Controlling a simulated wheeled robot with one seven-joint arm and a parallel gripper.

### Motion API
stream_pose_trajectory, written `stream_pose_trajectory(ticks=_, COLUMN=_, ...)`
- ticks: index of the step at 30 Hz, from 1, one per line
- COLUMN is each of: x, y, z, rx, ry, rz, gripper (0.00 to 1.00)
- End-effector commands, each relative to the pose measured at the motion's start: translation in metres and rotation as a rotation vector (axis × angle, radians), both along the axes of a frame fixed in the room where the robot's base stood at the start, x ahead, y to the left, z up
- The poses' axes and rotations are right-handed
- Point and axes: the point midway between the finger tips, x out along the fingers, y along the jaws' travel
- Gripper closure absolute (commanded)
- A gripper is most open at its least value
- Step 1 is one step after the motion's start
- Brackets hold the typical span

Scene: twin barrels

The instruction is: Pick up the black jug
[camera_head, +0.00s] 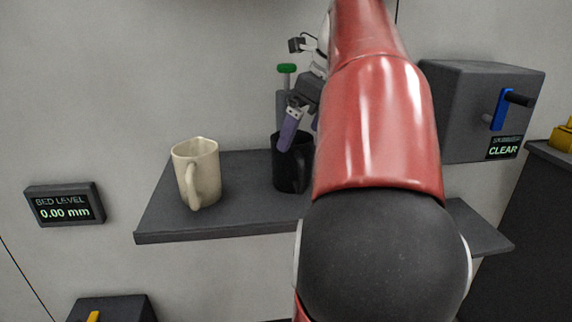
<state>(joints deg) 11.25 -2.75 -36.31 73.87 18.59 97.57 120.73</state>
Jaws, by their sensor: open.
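The black jug (286,172) stands upright on a dark grey shelf (240,220). My red arm hides its right side. My gripper (295,135) is open, with purple fingers pointing down at the jug's rim. One finger overlaps the jug's upper part in the picture; I cannot tell whether it is inside, outside or touching the jug. A cream jug (198,172) with its handle toward me stands on the same shelf, to the left of the black jug.
A green-topped grey thing (287,70) stands behind my gripper. A grey box (470,105) with a blue lever (500,110) and a CLEAR display is on the wall at right. A BED LEVEL display (65,204) reads 0.00 mm at left. Bare shelf lies between the jugs.

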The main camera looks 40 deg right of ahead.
Motion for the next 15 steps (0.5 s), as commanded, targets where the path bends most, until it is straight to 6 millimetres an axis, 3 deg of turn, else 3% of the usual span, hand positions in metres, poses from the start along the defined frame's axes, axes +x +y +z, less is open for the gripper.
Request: stream_pose_trajectory(ticks=15, x=0.018, y=0.013, z=-0.064, rx=-0.001, ry=0.001, rz=0.002, gripper=0.04)
